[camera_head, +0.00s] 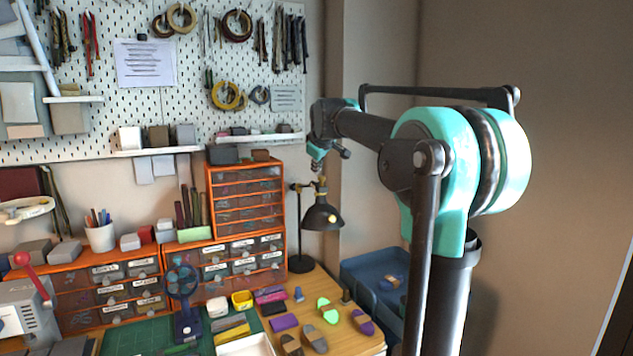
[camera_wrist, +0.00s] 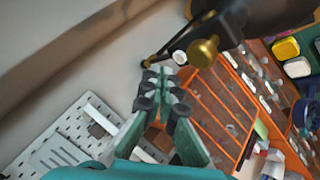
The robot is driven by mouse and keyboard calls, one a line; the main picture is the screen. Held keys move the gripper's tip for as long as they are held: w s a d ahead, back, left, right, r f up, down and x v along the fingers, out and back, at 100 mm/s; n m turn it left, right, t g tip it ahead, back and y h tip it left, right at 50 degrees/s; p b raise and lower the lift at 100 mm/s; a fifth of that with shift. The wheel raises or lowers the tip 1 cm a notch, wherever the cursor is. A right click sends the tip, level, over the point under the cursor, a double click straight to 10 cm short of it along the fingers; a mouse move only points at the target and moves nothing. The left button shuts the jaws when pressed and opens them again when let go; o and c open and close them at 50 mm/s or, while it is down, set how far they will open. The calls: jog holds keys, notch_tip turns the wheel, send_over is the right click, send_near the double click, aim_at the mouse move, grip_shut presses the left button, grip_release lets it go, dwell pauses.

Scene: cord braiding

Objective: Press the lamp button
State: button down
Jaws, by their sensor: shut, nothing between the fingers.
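The black desk lamp (camera_head: 322,217) stands upright on the worktable beside the orange drawer cabinets, its shade tilted down. In the wrist view the lamp (camera_wrist: 235,22) is close, at the upper right, with a brass knob (camera_wrist: 203,52) and a small white round part (camera_wrist: 180,57). I cannot tell whether the white part is the button. My gripper (camera_head: 317,163) is above the lamp in the head view. In the wrist view my gripper (camera_wrist: 165,78) is shut and empty, its fingertips just below and left of the white part. I cannot tell whether they touch the lamp.
Orange drawer cabinets (camera_head: 245,200) stand left of the lamp. A pegboard (camera_head: 110,100) with shelves and tools is behind. A blue bin (camera_head: 375,270) is to the right. Shoe-like pieces and small boxes lie on the table front. The wall right of the lamp is bare.

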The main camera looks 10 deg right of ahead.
jog(key=shift+r, duration=2.25)
